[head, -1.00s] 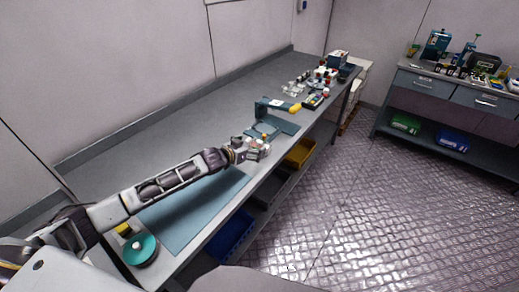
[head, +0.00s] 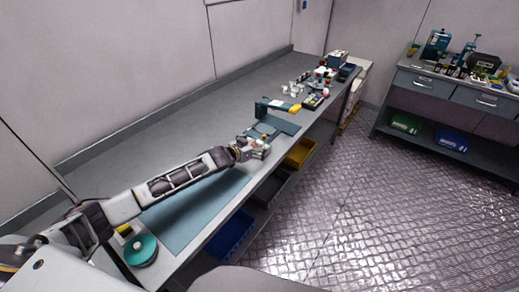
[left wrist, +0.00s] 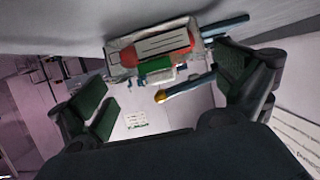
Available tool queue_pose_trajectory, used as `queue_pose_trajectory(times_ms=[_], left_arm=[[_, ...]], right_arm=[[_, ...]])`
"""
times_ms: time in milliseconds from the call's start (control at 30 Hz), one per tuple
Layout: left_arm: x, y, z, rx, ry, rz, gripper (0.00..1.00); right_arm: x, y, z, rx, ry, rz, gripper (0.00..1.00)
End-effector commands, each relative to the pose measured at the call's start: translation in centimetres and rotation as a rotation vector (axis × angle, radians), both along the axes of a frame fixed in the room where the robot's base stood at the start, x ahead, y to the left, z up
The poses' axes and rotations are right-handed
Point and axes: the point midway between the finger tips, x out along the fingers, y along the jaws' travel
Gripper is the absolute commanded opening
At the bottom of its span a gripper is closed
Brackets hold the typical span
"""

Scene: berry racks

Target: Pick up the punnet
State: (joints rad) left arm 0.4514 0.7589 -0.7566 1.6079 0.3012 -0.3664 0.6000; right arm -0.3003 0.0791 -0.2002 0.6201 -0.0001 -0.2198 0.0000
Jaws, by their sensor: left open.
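I cannot make out a punnet for certain in either view. My left gripper (head: 262,148) is over the front part of the long bench, just on the near side of a teal stand with a flat base (head: 283,125). In the left wrist view its two dark green-padded fingers (left wrist: 166,85) are apart, with nothing visibly gripped. Beyond the fingers is a pale box-like object (left wrist: 155,46) with red and green parts. A blue rod with a yellow tip (left wrist: 188,84) lies near it. My right gripper does not show.
The long grey bench (head: 150,140) has clear surface along the wall. A blue mat (head: 195,215) and a teal round object (head: 141,249) lie at its near end. Small items crowd its far end. Blue and yellow bins (head: 300,153) sit below. A second workbench (head: 437,88) stands at right.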

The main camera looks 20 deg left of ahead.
Motion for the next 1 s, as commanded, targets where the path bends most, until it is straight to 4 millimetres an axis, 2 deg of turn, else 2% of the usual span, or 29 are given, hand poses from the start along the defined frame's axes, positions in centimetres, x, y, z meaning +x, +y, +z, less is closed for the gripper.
queue_pose_trajectory(times_ms=[400, 1000], left_arm=[[2.5, -1.0, -1.1, 0.0, 0.0, 0.0, 1.0], [2.7, -1.1, -1.3, 0.001, 0.001, 0.0, 0.99]], right_arm=[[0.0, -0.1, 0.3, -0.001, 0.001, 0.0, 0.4], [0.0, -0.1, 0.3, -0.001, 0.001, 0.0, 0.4]])
